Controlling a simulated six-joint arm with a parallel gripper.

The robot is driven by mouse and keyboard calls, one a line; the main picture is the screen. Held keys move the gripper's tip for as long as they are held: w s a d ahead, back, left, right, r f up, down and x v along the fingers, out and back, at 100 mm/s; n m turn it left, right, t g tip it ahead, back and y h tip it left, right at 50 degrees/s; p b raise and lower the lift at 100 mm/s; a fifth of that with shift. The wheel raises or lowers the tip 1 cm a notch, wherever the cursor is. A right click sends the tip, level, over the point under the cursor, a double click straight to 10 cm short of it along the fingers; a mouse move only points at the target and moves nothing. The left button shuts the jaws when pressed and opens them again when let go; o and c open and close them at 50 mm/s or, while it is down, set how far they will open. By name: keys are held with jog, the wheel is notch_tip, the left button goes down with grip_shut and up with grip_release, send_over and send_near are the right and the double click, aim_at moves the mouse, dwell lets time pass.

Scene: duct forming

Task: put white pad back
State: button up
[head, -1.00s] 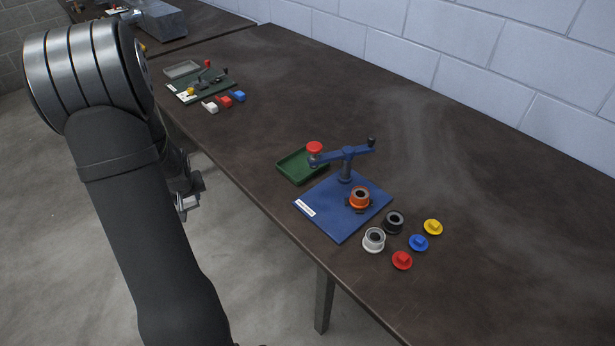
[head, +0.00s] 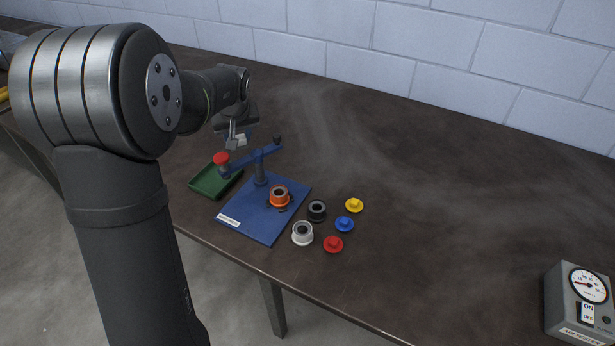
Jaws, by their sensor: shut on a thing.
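My gripper (head: 235,140) hangs over the table, just behind the green tray and the lever arm in the picture. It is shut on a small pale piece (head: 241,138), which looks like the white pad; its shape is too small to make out. An orange ring-shaped part (head: 279,195) sits on the board. Red (head: 333,244), blue (head: 344,224) and yellow (head: 354,205) round knobbed pieces lie to its right.
A black ring (head: 317,210) and a white ring (head: 302,233) stand beside the board. A green tray (head: 215,182) lies to the left. A grey box with a gauge (head: 580,302) stands at the right. The table between is clear, with a wall behind.

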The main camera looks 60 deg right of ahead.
jog(key=s+d+r+m, duration=0.1)
jog(key=s+d+r, duration=0.15)
jog(key=s, duration=0.25)
jog(key=s+d+r, duration=0.1)
jog(key=s+d, duration=0.2)
jog(key=s, duration=0.1)
jog(key=s+d+f+m+g+h, duration=0.1)
jog(key=s+f+m, duration=0.15)
jog(key=s, duration=0.65)
jog(key=s+d+f+m+g, duration=0.1)
jog(key=s+f+m, duration=0.15)
jog(key=s, duration=0.65)
jog(key=shift+n, duration=0.5)
jog(key=w+f, duration=0.2)
jog(key=w, duration=0.1)
jog(key=w+d+f, duration=0.1)
jog(key=w+f, duration=0.2)
jog(key=w, duration=0.1)
jog(key=w+d+f, duration=0.1)
jog(key=w+f, duration=0.1)
jog(key=w, duration=0.2)
jog(key=shift+d+f, duration=0.2)
jog(key=shift+d, duration=0.05)
jog(key=shift+f, duration=2)
jog(key=shift+f, duration=0.2)
jog(key=o, duration=0.9)
jog(key=shift+o, duration=0.2)
jog(key=shift+r, duration=0.1)
